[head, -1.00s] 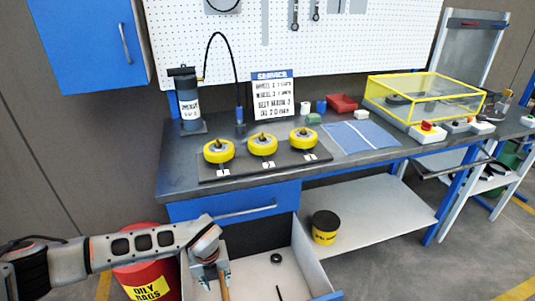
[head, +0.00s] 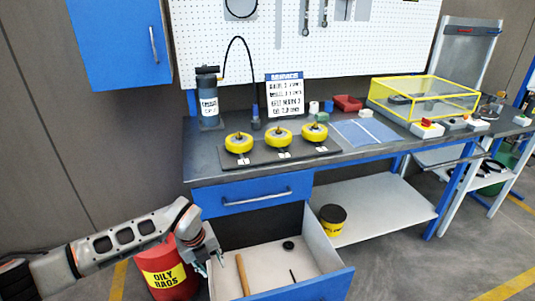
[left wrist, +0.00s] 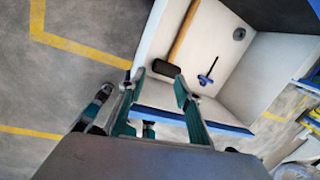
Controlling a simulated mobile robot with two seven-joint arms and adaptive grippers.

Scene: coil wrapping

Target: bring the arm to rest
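My left gripper (head: 215,264) hangs at the left side of the open lower drawer (head: 327,287), beside the red bin. In the left wrist view its two green fingers (left wrist: 158,80) are apart with nothing between them. Inside the drawer lie a hammer with a wooden handle (head: 242,273), a small black ring (head: 288,245) and a thin dark tool (head: 293,276). The left wrist view shows the hammer (left wrist: 183,32) and the thin tool with a blue disc (left wrist: 207,78) ahead of the fingers. My right gripper is not in view.
A red oily-rags bin (head: 165,270) stands close behind my left arm. The workbench (head: 205,165) above carries three yellow wheels (head: 278,138) on a dark board. A blue upper drawer (head: 250,196) is shut. A black and yellow tub (head: 332,219) sits on the lower shelf.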

